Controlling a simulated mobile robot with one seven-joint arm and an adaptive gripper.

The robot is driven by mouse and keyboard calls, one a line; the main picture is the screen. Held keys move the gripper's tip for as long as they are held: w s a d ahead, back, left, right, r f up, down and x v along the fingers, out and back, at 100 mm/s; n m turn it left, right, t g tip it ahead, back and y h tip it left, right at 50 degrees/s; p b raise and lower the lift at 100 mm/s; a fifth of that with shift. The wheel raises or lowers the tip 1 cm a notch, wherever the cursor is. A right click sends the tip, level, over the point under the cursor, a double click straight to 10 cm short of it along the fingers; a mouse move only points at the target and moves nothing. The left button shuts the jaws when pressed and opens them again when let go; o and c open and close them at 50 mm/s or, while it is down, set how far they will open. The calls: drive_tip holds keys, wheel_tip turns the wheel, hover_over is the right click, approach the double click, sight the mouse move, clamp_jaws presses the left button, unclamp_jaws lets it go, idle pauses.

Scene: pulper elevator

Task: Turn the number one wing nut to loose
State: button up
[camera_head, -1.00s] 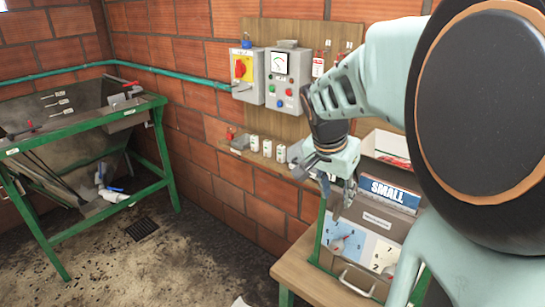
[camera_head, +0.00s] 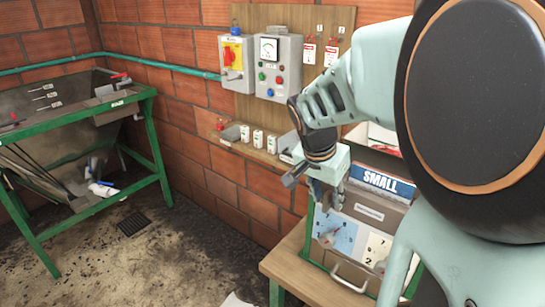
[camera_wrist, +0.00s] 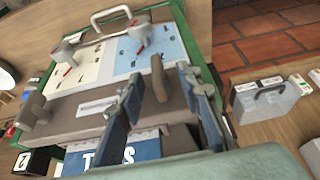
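A brown wing nut (camera_wrist: 158,78) stands on the brown-grey front edge of the machine box in the wrist view. My gripper (camera_wrist: 162,72) is open, its two dark blue fingers reaching to either side of this wing nut. Contact cannot be told. A second brown wing nut (camera_wrist: 35,110) stands at the left end of the same edge, beside a black tag marked with a digit. No number one is readable beside the nearer nut. In the head view my gripper (camera_head: 325,203) hangs over the box's left part and hides that nut.
The box has two dial knobs with red pointers, one on a blue plate (camera_wrist: 138,30) and one on a white plate (camera_wrist: 65,50). A metal handle (camera_head: 350,280) is on its front. A "SMALL" sign (camera_head: 388,182) stands behind.

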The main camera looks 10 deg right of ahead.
clamp_jaws()
drive_tip(key=shift+w+a+n+g+h, duration=0.1)
drive_tip(key=shift+w+n+g+h, duration=0.05)
drive_tip(key=shift+g+h, duration=0.3)
drive_tip(key=shift+w+a+n+g+h, duration=0.15)
drive_tip(key=shift+g+h, duration=0.2)
drive_tip(key=shift+g, duration=0.2)
drive_tip(key=shift+w+a+f+n+g+h+b, duration=0.2)
drive_tip(key=shift+n+g+h, duration=0.45)
drive_tip(key=shift+g+h, duration=1)
drive_tip(key=shift+d+f+n+g+h+b, duration=0.1)
drive_tip(key=shift+f+n+g+h, duration=0.35)
drive_tip(key=shift+g+h, duration=1.2)
drive_tip(key=shift+w+a+f+n+g+h+b, duration=0.15)
drive_tip(key=shift+n+g+h, duration=0.65)
drive_tip(key=shift+g+h, duration=0.85)
drive_tip(key=shift+r+h, duration=0.1)
drive_tip(key=shift+h, duration=0.15)
